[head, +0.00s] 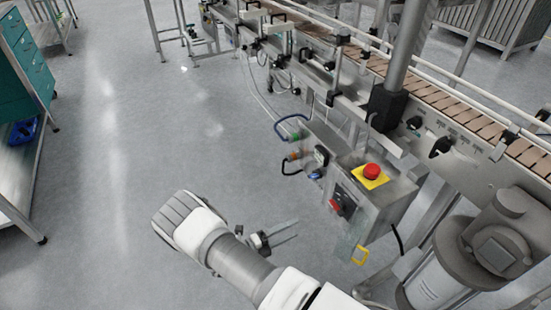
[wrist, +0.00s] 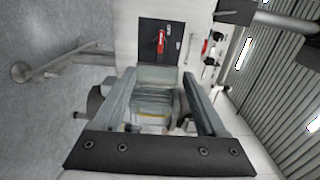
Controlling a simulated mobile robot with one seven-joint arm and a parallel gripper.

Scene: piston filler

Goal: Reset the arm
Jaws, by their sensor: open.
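My arm reaches in from the bottom of the head view, bent at a white and grey joint.
A conveyor (head: 450,105) with brown slats runs along the right, with brackets and rails. A grey motor-like unit (head: 480,250) stands at the lower right. A teal drawer cabinet (head: 25,60) is at the far left. The floor (head: 130,130) between is clear.

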